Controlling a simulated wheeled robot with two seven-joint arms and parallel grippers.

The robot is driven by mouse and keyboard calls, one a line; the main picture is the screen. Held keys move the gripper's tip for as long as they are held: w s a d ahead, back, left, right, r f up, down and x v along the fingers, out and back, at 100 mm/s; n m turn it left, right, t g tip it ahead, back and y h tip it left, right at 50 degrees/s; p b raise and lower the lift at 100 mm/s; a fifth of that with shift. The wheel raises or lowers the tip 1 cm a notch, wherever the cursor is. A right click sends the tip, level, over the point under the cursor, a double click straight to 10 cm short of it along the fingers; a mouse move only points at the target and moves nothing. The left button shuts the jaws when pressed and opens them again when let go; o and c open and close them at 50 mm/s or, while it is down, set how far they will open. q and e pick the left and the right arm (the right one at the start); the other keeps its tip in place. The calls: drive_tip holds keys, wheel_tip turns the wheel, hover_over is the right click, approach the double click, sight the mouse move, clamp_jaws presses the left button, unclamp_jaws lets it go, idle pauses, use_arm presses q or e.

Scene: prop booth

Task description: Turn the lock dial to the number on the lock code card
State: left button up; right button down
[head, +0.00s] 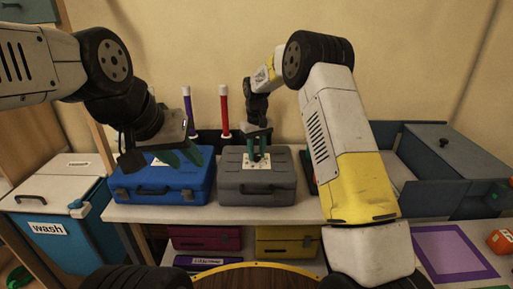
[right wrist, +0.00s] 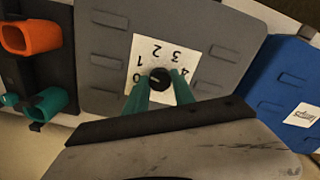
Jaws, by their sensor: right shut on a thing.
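A grey case (head: 282,184) stands on the table with a white number plate (right wrist: 142,48) on its lid. In the right wrist view the plate carries the numbers 0 to 4 around a black dial (right wrist: 158,80). A pale mark shows on the dial, but I cannot tell which number it meets. My right gripper (head: 258,152) is shut on the dial, one teal finger on each side. My left gripper (head: 183,159) is open and empty above the blue case (head: 165,189). A small white card (right wrist: 302,116) lies on the blue case; its writing is too small to read.
A purple stick (head: 188,108) and a red stick (head: 224,112) stand behind the cases. A blue wash bin (head: 50,240) is at the left. A magenta case (head: 205,240) and a yellow case (head: 285,242) sit on the lower shelf. A purple-framed mat (head: 455,252) is at the right.

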sight(257, 155)
drive_tip(key=shift+m, duration=0.6)
drive_tip(key=c, duration=1.1)
unclamp_jaws()
drive_tip(key=shift+o, duration=0.2)
wheel_tip(257, 155, up, 7)
drive_tip(key=shift+f, duration=0.1)
drive_tip(key=shift+r, duration=0.5)
